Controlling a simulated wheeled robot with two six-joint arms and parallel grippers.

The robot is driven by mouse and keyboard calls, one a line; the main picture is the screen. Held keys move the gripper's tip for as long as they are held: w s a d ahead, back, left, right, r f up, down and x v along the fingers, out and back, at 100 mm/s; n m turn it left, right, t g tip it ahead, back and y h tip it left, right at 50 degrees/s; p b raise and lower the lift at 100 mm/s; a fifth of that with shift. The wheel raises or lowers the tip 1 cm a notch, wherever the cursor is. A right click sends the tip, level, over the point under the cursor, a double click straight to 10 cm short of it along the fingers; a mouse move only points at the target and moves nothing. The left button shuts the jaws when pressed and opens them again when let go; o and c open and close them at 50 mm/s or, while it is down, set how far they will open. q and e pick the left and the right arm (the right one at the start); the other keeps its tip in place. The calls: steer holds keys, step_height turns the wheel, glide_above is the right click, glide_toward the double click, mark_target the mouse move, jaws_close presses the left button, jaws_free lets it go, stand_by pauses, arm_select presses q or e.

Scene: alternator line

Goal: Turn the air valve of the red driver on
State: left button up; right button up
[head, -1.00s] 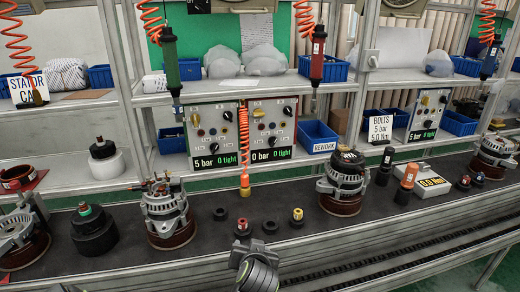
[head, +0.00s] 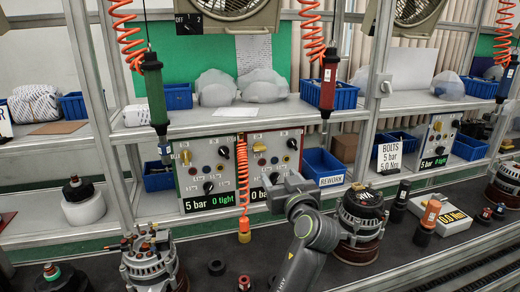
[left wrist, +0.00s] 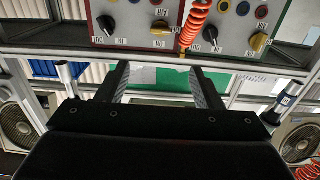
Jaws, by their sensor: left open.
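The red driver (head: 328,82) hangs upright from an orange coiled hose above the shelf. The red-edged panel (head: 288,140) stands below and left of it. Its yellow valve handle (head: 259,147) lies sideways; it also shows in the left wrist view (left wrist: 161,28). The panel's display (head: 258,194) shows a 0, and my gripper hides the rest. My left gripper (head: 280,188) is in front of the panel's lower part, below the handle. In the left wrist view its two fingers (left wrist: 160,85) are apart with nothing between them. My right gripper is not in view.
A green-edged panel (head: 206,170) adjoins on the left, reading 5 bar, its yellow handle (head: 185,157) upright. An orange coiled hose (head: 242,175) hangs between the panels. An alternator (head: 362,222) stands right of my arm, and a blue REWORK bin (head: 322,167) is behind.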

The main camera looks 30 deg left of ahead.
mark_target(260, 150)
arm_select(q)
steer(key=p+x, duration=0.3)
steer(key=x, duration=1.1)
steer(key=shift+w+a+p, duration=0.25)
steer(key=shift+a+p, duration=0.05)
steer(key=shift+w+a, duration=0.4)
steer(key=shift+a, duration=0.05)
steer(key=shift+w+a, duration=0.1)
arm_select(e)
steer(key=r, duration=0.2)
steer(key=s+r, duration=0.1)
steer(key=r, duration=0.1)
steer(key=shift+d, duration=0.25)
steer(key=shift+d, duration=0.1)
arm_select(q)
steer(key=c, duration=1)
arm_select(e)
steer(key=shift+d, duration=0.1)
